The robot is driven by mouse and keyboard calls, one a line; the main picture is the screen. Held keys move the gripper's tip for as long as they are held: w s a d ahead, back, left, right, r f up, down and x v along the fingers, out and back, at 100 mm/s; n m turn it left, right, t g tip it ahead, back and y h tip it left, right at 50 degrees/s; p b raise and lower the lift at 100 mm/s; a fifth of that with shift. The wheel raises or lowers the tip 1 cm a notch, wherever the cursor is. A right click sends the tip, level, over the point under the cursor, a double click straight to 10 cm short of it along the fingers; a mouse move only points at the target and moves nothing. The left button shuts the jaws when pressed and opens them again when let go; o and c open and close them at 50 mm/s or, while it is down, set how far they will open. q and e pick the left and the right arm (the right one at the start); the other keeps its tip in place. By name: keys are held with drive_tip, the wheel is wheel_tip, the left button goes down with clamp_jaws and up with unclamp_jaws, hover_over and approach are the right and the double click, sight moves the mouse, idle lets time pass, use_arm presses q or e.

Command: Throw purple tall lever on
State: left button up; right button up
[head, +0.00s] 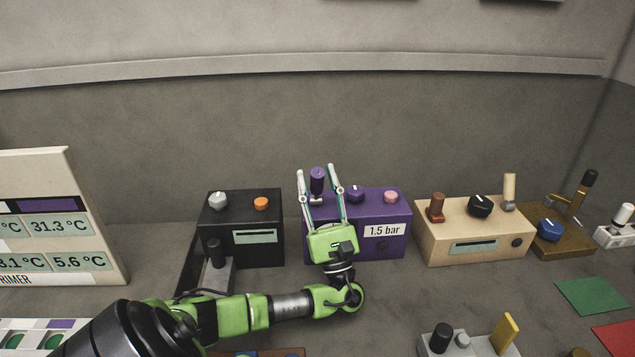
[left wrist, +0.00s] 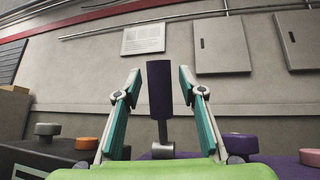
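A purple box (head: 375,210) stands in the middle of the bench. Its tall lever (head: 317,180) has a dark purple cylindrical grip and stands upright at the left of the box top. In the left wrist view the lever grip (left wrist: 160,88) rises between my two fingers, on a short grey stem. My left gripper (head: 317,170) is open, with one finger on each side of the grip and a gap showing beside it. My right gripper is not in view.
The purple box also bears a dark purple knob (head: 355,193) and a pink button (head: 390,196). A black box (head: 235,225) stands to the left and a beige box (head: 470,220) to the right. A grey box with a yellow lever (head: 504,334) is at the front.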

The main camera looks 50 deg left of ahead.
use_arm(q)
wheel_tip(320, 180, up, 10)
drive_tip(key=shift+f, duration=0.15)
idle(0.7)
